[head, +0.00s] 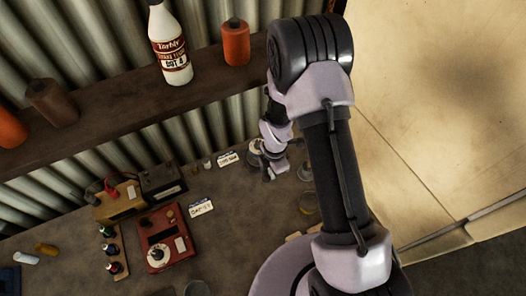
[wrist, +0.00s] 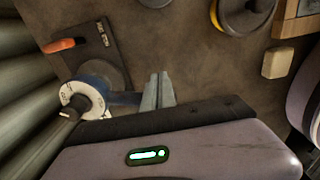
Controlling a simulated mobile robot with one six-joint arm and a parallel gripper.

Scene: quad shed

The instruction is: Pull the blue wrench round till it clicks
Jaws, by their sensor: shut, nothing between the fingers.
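In the wrist view a blue wrench (wrist: 125,98) runs from a pale ring-shaped dial head (wrist: 76,93) toward my fingers. The head has dark marks and a dark knob in front. My gripper (wrist: 158,82) is shut and empty, its two grey fingers side by side at the right end of the blue bar. I cannot tell whether they touch it; the bar's far end is hidden by them. In the head view my gripper (head: 268,176) is low over the bench beside a round grey item (head: 258,148); the wrench is mostly hidden there by my arm.
A dark plate with an orange lever (wrist: 66,44) lies behind the wrench head. A yellow-edged round item (wrist: 240,14) and a pale block (wrist: 278,62) stand to the right. In the head view a red tester box (head: 168,236) sits left on the bench, a shelf with bottles (head: 170,45) above.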

